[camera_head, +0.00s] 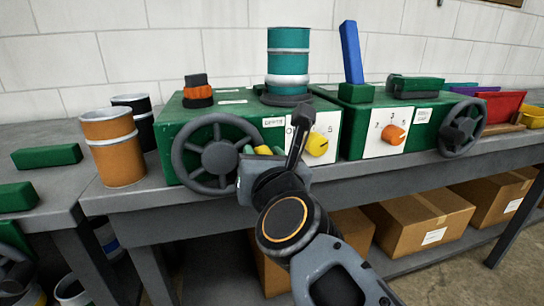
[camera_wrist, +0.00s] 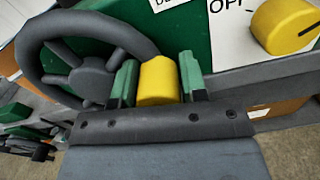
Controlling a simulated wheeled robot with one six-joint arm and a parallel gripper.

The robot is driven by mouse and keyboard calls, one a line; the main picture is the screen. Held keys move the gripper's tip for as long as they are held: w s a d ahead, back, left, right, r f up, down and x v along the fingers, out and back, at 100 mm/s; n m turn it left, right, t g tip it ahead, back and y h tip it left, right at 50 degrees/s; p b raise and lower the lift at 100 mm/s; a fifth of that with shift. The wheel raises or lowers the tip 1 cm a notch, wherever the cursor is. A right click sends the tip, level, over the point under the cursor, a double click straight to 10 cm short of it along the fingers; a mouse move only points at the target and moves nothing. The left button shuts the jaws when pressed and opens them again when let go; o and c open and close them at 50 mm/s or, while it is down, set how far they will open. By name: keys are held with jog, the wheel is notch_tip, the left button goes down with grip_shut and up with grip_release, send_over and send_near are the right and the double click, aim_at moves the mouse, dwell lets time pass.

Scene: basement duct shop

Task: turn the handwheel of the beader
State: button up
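The left green machine (camera_head: 185,135) has a grey spoked handwheel (camera_head: 219,153) on its front; its small label is too blurred to read for sure. The wheel also shows in the wrist view (camera_wrist: 88,78). My gripper (camera_head: 262,152) is at the wheel's right rim. In the wrist view its green fingers (camera_wrist: 158,82) lie against both sides of a yellow grip (camera_wrist: 158,80), which sits beside the rim and looks like the wheel's handle. Where the grip joins the wheel is hidden. A second green machine (camera_head: 360,140) on the right has its own dark handwheel (camera_head: 461,128).
A yellow knob (camera_head: 317,144) on a white panel is close right of my gripper; an orange knob (camera_head: 394,134) is farther right. An orange can (camera_head: 113,148) stands left of the wheel. The grey bench edge (camera_head: 400,160) runs below, with cardboard boxes (camera_head: 420,220) underneath.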

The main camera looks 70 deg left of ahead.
jog(key=shift+o, duration=0.4)
jog(key=shift+d, duration=0.1)
jog(key=shift+d+r, duration=0.1)
jog(key=shift+d, duration=0.25)
jog(key=d, duration=1.3)
jog(key=shift+s+p, duration=0.35)
jog(key=shift+p, duration=0.1)
